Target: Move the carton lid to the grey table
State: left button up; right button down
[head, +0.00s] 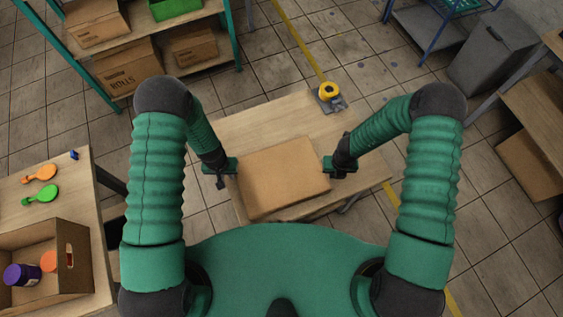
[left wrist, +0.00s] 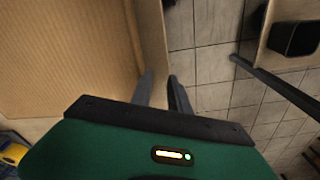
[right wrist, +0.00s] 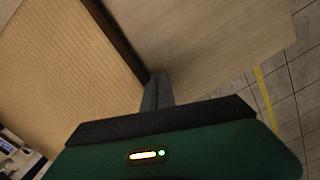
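The carton lid (head: 284,178) is a flat brown cardboard piece at the front of a wood-topped table (head: 262,118) in the head view. Its ribbed surface fills much of the left wrist view (left wrist: 65,55) and the right wrist view (right wrist: 70,65). My left gripper (head: 221,182) is at its left edge, fingers apart; the lid's edge strip runs toward the gap between them (left wrist: 161,78). My right gripper (head: 340,173) is at its right edge; its fingers look together beside the lid's edge (right wrist: 158,78). Whether either finger pair holds the lid is unclear.
A green shelf with cartons (head: 128,80) stands behind. A grey bin (head: 490,58) stands at the back right.

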pick_arm(q)
jog(key=shift+a+f, duration=0.1)
jog(key=shift+a, duration=0.45)
pick_arm(e)
jog(key=c, duration=1.7)
grip_release()
jog(key=shift+a+r, duration=0.1)
jog(key=shift+a, duration=0.35)
jog(key=shift+c, duration=0.2)
pick_arm(q)
jog(key=shift+d+r, duration=0.15)
jog(key=shift+r, duration=0.15)
pick_arm(e)
jog(key=shift+d, duration=0.2)
pick_arm(q)
notch_tip(320, 180, up, 11)
jog(key=shift+s+a, duration=0.2)
jog(key=shift+s, duration=0.15)
pick_arm(e)
notch_tip(320, 180, up, 12)
jog(key=shift+s, duration=0.45)
pick_arm(q)
jog(key=shift+r, duration=0.1)
